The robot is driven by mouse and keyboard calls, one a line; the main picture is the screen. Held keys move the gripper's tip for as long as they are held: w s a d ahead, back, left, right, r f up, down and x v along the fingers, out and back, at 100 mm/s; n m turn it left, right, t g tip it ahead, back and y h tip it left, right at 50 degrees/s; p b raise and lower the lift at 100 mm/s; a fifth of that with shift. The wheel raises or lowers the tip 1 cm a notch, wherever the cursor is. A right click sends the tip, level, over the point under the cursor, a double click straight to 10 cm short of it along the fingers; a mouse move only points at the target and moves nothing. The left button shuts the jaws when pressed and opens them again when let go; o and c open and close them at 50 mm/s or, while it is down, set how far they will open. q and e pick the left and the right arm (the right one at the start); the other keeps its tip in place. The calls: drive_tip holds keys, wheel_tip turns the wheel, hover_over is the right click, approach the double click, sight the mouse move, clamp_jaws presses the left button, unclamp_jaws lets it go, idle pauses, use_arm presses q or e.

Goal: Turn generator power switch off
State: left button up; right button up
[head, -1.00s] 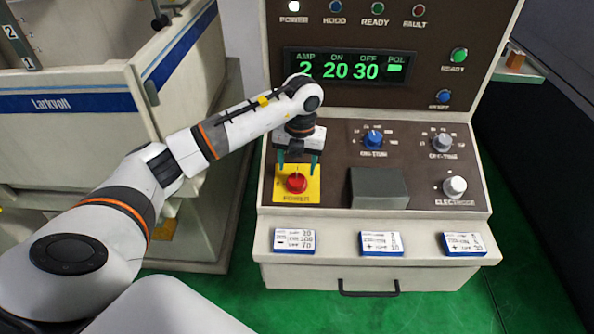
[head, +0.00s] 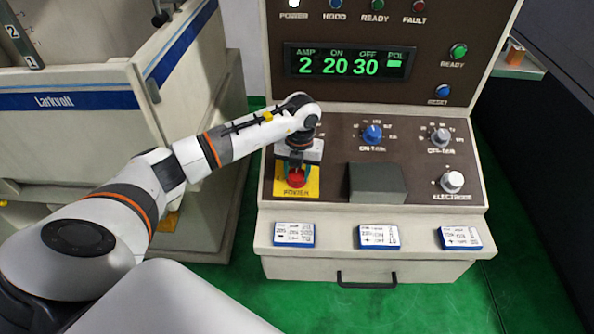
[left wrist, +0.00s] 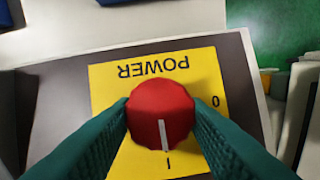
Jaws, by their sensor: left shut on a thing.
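The red power switch knob (head: 297,179) sits on a yellow plate (head: 313,189) at the lower left of the generator's sloped panel. In the left wrist view, the knob (left wrist: 160,112) has a white pointer line aimed at the "I" mark; the "0" mark lies to the right. My left gripper (head: 296,169) is over the plate, shut on the knob, with a green finger touching each side. The fingers (left wrist: 160,118) also show in the left wrist view. My right gripper is not in view.
The white POWER lamp (head: 293,3) is lit, and the display (head: 350,63) shows green figures. A dark grey block (head: 377,183) stands right of the knob. Blue and white knobs lie farther right. Several cards (head: 294,235) lie on the front ledge (head: 335,246). A Larkvolt tank (head: 100,100) stands at left.

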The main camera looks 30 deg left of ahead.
use_arm(q)
drive_tip(key=shift+s+f, duration=0.1)
drive_tip(key=shift+f, duration=0.1)
drive_tip(key=n+h+b, duration=0.1)
drive_tip(key=n, duration=0.1)
drive_tip(key=shift+a+f+n+b, duration=0.1)
drive_tip(key=shift+n+b, duration=0.25)
drive_tip(key=shift+n, duration=0.05)
drive_tip(key=n+b, duration=0.1)
drive_tip(key=n, duration=0.1)
drive_tip(key=n+t+b, duration=0.1)
drive_tip(key=n, duration=0.1)
drive_tip(key=n+t+h+b, duration=0.1)
drive_tip(key=n, duration=0.1)
drive_tip(key=shift+s+f, duration=0.15)
drive_tip(key=shift+s, duration=0.1)
drive_tip(key=n+t+b, duration=0.1)
drive_tip(key=n+b, duration=0.1)
drive_tip(key=n, duration=0.2)
drive_tip(key=shift+s+f+h, duration=0.1)
drive_tip(key=shift+s+h, duration=0.05)
drive_tip(key=shift+h, duration=0.15)
drive_tip(key=shift+s+n+t+b, duration=0.1)
drive_tip(key=shift+n+t+b, duration=0.8)
drive_tip(key=shift+n+b, duration=0.9)
drive_tip(key=shift+n+p, duration=0.3)
drive_tip(key=shift+n, duration=0.2)
